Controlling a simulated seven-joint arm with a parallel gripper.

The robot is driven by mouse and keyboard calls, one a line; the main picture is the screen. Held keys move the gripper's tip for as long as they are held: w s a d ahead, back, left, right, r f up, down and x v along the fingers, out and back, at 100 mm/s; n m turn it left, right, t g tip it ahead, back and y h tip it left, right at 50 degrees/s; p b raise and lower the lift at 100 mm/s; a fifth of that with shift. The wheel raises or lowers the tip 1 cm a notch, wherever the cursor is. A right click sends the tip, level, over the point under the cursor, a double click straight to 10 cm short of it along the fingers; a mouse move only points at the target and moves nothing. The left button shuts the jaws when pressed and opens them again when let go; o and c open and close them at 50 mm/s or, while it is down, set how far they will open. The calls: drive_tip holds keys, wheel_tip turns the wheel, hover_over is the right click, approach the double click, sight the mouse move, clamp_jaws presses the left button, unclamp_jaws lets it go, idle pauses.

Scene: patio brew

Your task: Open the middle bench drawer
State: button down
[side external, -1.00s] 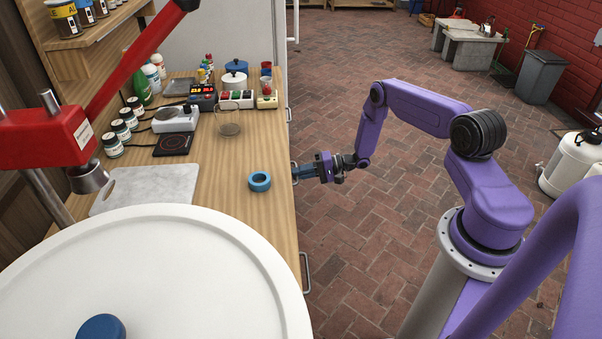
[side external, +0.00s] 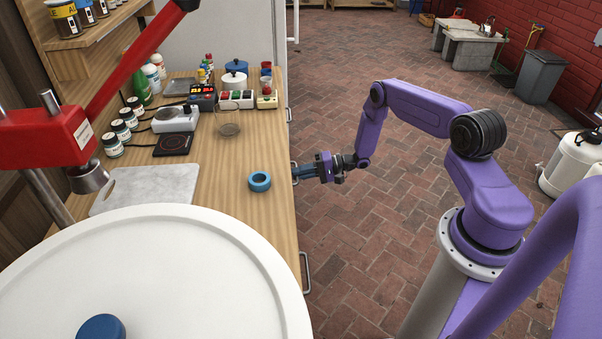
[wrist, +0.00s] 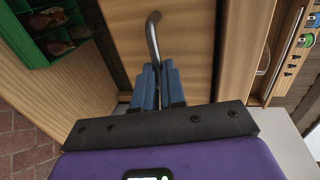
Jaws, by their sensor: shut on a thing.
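The wooden bench (side external: 240,215) has its drawer side facing right in the side view. My gripper (side external: 298,173) is at that side, level with the middle handle, which its blue fingers mostly hide there. In the wrist view the blue fingers of my gripper (wrist: 158,82) are closed around the lower part of a curved metal handle (wrist: 152,35). The handle stands on a plain wooden drawer front (wrist: 185,45). No gap at this drawer shows clearly in the side view.
Another handle (side external: 305,272) is on the bench side nearer the camera. A blue ring (side external: 260,181) lies on the bench top near the edge. A green container (wrist: 62,32) shows at the left of the wrist view. The brick floor (side external: 350,240) beside the bench is clear.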

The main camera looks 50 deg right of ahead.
idle(0.4)
drive_tip(key=f+v, duration=0.3)
drive_tip(key=v, duration=1.2)
drive_tip(key=s+d+f+v, duration=0.1)
drive_tip(key=f+v, duration=0.2)
drive_tip(key=v, duration=1.2)
drive_tip(key=shift+s+d+f, duration=0.15)
drive_tip(key=shift+s+d, duration=0.05)
drive_tip(key=shift+s, duration=0.1)
drive_tip(key=c, duration=1.2)
unclamp_jaws()
drive_tip(key=shift+v, duration=8.65)
